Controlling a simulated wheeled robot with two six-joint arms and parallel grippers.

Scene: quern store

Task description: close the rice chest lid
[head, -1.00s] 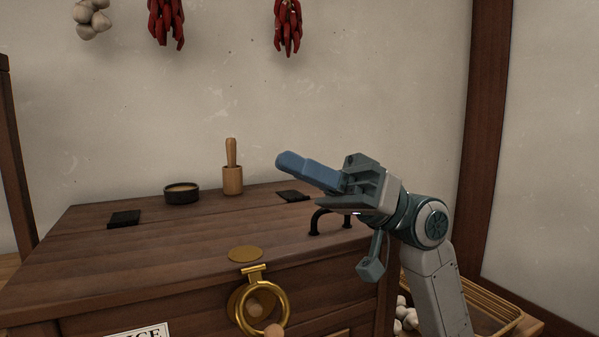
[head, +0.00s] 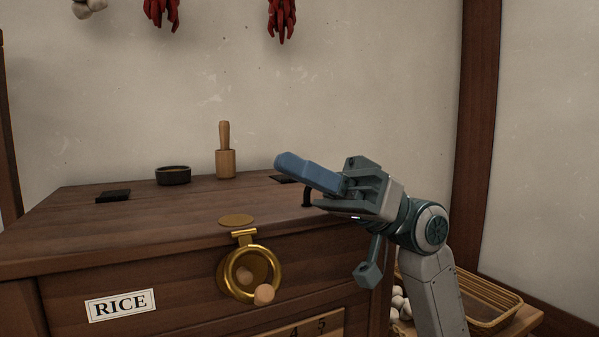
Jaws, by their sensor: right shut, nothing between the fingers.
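The rice chest (head: 180,290) is dark wood with a RICE label (head: 121,305) on its front. Its lid (head: 150,222) lies flat on top, with no gap visible along the front edge. A brass ring fitting (head: 240,288) hangs at the front, below a brass plate (head: 237,220) on the lid. My right gripper (head: 280,163) is shut and empty, pointing left above the right part of the lid. My left gripper is out of view.
A basket (head: 490,300) and garlic (head: 398,305) are at the lower right. Red peppers (head: 282,18) hang on the wall. The lid's front left is clear.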

